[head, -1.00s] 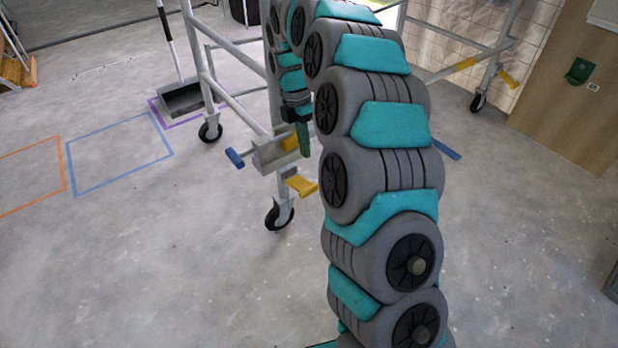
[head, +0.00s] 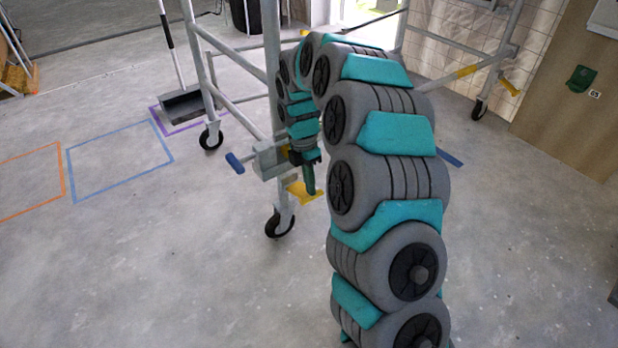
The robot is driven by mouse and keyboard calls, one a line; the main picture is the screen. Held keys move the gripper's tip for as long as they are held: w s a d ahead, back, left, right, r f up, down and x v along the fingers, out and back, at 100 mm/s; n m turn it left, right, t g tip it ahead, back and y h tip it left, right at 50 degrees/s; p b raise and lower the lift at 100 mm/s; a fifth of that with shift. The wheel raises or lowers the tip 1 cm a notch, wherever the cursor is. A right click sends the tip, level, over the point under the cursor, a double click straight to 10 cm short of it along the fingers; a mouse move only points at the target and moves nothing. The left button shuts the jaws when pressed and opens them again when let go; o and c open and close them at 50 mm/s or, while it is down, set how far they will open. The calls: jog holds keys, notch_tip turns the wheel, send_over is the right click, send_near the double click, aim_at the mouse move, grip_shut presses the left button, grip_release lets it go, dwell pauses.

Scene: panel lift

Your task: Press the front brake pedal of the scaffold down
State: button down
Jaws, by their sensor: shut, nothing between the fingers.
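The scaffold (head: 273,60) is a pale grey tube frame on castors. Its nearest leg ends in a black castor wheel (head: 280,222). The yellow front brake pedal (head: 298,189) sticks out to the right just above that wheel. My gripper (head: 309,186) is shut and empty, with its green fingers pointing down at the pedal. The fingertips overlap the pedal in the picture and hide part of it. I cannot tell whether they touch it. The pedal slopes slightly down to the right.
A blue handle (head: 235,163) sticks out left of the grey box on the leg. Another castor (head: 211,137) and a dustpan (head: 186,104) stand behind to the left. A far castor with a yellow pedal (head: 509,86) is at right. The front floor is clear.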

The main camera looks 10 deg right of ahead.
dwell(0.4)
jog(key=shift+s+d+f+t+y, duration=0.3)
jog(key=shift+s+f+t+y, duration=0.1)
jog(key=shift+s+f+t, duration=0.45)
notch_tip(320, 180, down, 6)
jog(key=t+y, duration=0.1)
jog(key=t, duration=0.2)
jog(key=shift+s+d+f, duration=0.15)
jog(key=shift+s+d, duration=0.1)
jog(key=shift+s, duration=0.2)
jog(key=shift+s+f+t, duration=0.1)
jog(key=shift+f+t, duration=0.05)
jog(key=shift+t, duration=0.1)
